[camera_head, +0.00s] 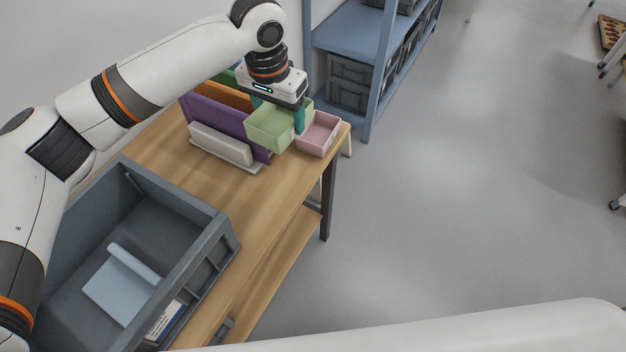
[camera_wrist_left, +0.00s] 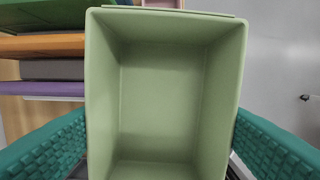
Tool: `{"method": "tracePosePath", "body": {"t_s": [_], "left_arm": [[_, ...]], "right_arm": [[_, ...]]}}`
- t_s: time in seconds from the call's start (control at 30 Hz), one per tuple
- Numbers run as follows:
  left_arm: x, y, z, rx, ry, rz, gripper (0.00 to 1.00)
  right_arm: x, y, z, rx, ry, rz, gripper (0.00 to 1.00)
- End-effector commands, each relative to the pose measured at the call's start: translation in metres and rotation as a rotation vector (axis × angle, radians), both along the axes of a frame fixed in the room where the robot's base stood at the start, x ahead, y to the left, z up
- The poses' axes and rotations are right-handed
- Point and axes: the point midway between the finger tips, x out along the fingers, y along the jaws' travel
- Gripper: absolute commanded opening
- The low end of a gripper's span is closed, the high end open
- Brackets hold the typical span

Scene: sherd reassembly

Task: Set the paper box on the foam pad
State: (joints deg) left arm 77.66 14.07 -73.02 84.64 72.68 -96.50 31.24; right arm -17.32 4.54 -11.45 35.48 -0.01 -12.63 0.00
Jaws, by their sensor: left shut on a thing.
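A light green open box (camera_head: 272,128), probably the paper box, is in my left gripper (camera_head: 279,112) near the far end of the wooden table. The teal fingers are shut on its opposite sides. In the left wrist view, the green box (camera_wrist_left: 160,95) fills the middle and its inside is empty. A light blue sheet-like piece with a rolled edge (camera_head: 118,288) lies inside the grey crate; I cannot tell if it is the foam pad. My right gripper is not in view.
A pink open tray (camera_head: 318,134) stands right of the green box, at the table's corner. Purple and orange upright boards in a pale rack (camera_head: 222,146) stand to the left. The grey crate (camera_head: 197,262) fills the near table end. Bare wood (camera_head: 262,203) lies between.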

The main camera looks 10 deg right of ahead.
Motion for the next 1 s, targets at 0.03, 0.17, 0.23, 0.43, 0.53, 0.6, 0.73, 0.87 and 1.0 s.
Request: {"method": "tracePosePath", "body": {"t_s": [0.03, 0.17, 0.23, 0.43, 0.53, 0.6, 0.73, 0.87, 1.0], "left_arm": [[0.000, -0.002, -0.001, 0.000, 0.002, -0.006, 0.49], [0.001, -0.004, -0.001, 0.000, 0.003, -0.012, 0.49], [0.001, -0.004, 0.000, 0.000, 0.003, -0.011, 0.49], [0.000, -0.003, -0.004, 0.000, 0.003, -0.010, 0.49], [0.000, -0.003, -0.019, 0.001, 0.005, -0.009, 0.49], [0.000, -0.003, -0.035, 0.003, 0.007, -0.009, 0.49], [0.000, -0.002, -0.071, 0.003, 0.005, -0.009, 0.49], [0.000, -0.003, -0.102, 0.003, 0.005, -0.009, 0.49], [0.000, -0.003, -0.123, 0.000, 0.004, -0.009, 0.49]], "right_arm": [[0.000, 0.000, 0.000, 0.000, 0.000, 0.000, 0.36], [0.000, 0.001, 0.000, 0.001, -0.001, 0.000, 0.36], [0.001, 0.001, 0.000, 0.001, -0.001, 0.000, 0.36], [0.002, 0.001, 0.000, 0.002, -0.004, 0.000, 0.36], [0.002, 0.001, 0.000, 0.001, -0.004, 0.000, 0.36], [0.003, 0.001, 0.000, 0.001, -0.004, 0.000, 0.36], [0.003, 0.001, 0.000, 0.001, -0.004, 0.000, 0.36], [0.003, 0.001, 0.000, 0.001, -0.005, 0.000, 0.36], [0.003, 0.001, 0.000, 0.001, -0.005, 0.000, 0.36]]}}
